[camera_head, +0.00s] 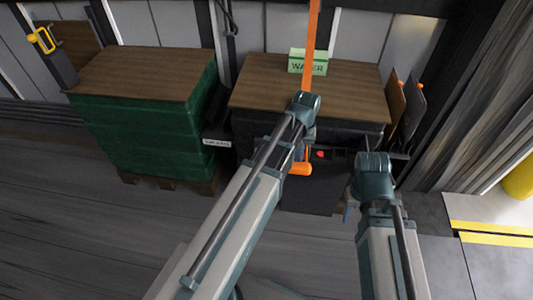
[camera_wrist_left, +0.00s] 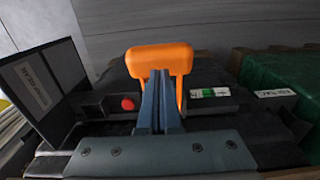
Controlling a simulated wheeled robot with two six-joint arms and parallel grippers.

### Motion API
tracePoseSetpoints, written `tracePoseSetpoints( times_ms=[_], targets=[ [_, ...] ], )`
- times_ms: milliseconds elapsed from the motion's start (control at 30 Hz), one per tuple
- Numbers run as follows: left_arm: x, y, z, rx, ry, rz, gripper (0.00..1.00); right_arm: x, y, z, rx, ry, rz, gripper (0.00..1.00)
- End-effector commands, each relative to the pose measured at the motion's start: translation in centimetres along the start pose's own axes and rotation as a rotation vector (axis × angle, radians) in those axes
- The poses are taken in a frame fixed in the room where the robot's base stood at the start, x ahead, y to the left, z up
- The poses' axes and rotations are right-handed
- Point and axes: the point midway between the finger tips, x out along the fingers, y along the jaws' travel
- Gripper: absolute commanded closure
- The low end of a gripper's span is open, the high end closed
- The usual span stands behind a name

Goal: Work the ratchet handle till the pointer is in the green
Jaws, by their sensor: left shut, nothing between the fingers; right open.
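The orange ratchet handle (camera_head: 301,169) is on the front of the dark unit in the head view. In the left wrist view its broad orange grip (camera_wrist_left: 160,59) stands upright in the middle. My left gripper (camera_wrist_left: 161,77) is shut and empty, its fingers in front of the grip and overlapping it; I cannot tell whether they touch it. A small white and green gauge strip (camera_wrist_left: 209,92) lies right of the handle; its pointer is too small to read. My right gripper (camera_head: 348,210) is mostly hidden behind its wrist, beside the unit and apart from the handle.
An orange strap (camera_head: 312,35) rises over the wood-topped load (camera_head: 350,90), which carries a green sign (camera_head: 308,62). A red button (camera_wrist_left: 127,103) is left of the handle in the wrist view. A green stack (camera_head: 150,135) stands at left. The floor (camera_head: 60,220) in front is clear.

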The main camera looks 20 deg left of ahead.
Motion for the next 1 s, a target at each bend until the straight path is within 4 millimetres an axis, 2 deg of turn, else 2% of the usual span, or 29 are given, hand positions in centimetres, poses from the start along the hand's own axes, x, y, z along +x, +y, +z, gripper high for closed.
tracePoseSetpoints(
  times_ms=[267,733,1000],
  targets=[
    [-0.7,0.0,0.0,0.000,0.000,0.000,1.00,-0.7,0.1,0.0,0.000,0.000,0.000,0.50],
    [-5.0,0.0,0.0,0.000,0.000,0.000,1.00,-5.0,0.5,0.3,0.000,0.000,0.000,0.50],
    [-5.0,0.0,0.0,0.000,0.000,0.000,1.00,-5.0,0.5,0.3,0.000,0.000,0.000,0.50]
  ],
)
